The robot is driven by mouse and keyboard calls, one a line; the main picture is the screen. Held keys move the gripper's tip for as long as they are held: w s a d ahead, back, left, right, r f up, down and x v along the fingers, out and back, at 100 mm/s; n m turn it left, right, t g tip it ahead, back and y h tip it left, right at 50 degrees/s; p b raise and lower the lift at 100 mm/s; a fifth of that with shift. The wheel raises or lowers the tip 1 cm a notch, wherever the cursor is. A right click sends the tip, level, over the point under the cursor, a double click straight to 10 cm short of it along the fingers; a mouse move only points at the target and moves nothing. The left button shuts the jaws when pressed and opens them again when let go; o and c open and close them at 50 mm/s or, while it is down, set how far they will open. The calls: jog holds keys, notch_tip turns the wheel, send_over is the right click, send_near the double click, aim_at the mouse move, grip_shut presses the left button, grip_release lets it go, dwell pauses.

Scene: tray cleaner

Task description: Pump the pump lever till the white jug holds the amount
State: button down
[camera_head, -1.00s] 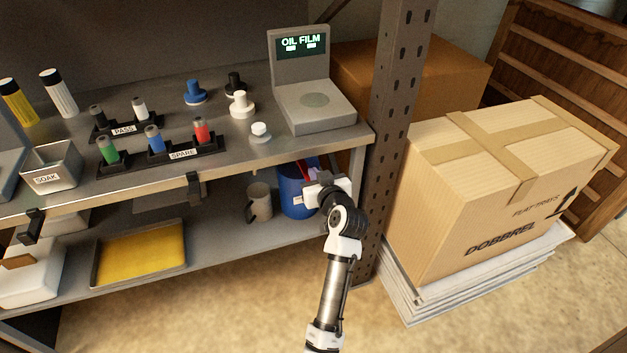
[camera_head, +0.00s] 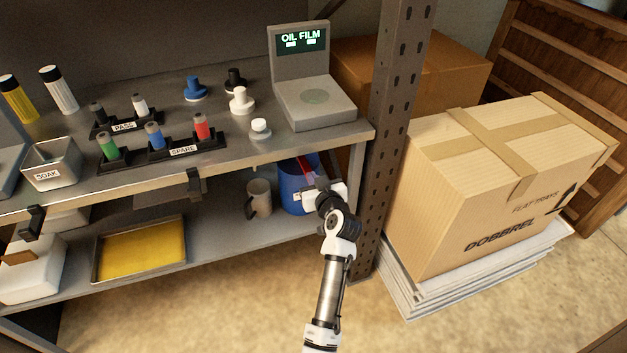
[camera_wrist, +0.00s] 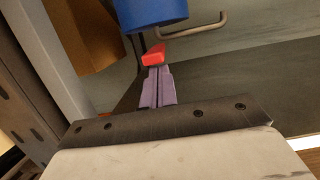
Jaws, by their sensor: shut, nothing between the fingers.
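My gripper (camera_wrist: 158,74) is shut, its two purple fingers pressed together with nothing between them. The red end of the pump lever (camera_wrist: 154,55) lies just ahead of the fingertips in the wrist view; I cannot tell whether they touch. A blue drum (camera_head: 291,188) stands on the lower shelf, and its blue side (camera_wrist: 150,12) also shows at the top of the wrist view. My gripper is in front of the drum in the head view and hides part of it. An off-white jug with a handle (camera_head: 260,197) stands left of the drum; its contents cannot be made out.
A steel post (camera_head: 392,130) rises close right of my arm, with a large carton (camera_head: 470,190) beyond it. The upper shelf edge (camera_head: 270,154) lies above the jug. A yellow tray (camera_head: 140,250) lies further left. A metal hook-shaped bar (camera_wrist: 205,28) shows beside the drum.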

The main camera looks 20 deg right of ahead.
jog(key=shift+t, duration=0.6)
notch_tip(320, 180, down, 6)
jog(key=b, duration=1)
